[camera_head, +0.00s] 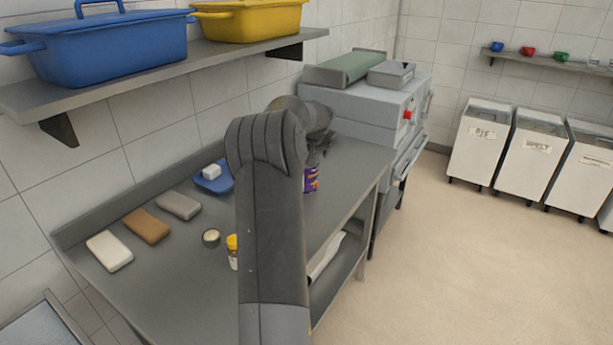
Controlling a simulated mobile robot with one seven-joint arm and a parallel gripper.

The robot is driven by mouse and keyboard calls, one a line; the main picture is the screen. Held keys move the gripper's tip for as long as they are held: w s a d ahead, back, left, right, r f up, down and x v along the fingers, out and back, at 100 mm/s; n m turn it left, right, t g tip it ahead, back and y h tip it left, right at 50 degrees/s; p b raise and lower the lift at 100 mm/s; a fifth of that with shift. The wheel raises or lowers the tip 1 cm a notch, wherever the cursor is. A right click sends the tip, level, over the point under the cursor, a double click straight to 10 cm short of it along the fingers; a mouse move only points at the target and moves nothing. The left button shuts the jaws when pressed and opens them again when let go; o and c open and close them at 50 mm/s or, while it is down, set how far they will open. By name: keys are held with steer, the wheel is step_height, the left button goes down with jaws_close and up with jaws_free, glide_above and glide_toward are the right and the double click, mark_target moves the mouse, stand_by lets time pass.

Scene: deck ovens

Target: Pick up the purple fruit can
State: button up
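The purple can (311,179) stands upright on the grey metal table, right of my arm and close to the table's right edge. My arm crosses the middle of the view and covers the can's left part. My gripper (322,150) is at the far end of the arm, dark and small, just above the can's top. Its fingers are largely hidden, so I cannot tell whether they are open or touching the can.
The table (165,285) also holds a yellow-lidded jar (232,252), a small round tin (211,238), a blue tray (214,184) and several blocks (146,226). A grey oven (372,105) stands behind. A shelf (150,78) overhangs the left. Open floor (470,270) lies right.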

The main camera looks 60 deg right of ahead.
steer(key=shift+x, duration=2.65)
steer(key=shift+s+a+f, duration=0.1)
steer(key=shift+s+a, duration=0.05)
steer(key=shift+c, duration=0.2)
steer(key=c, duration=2)
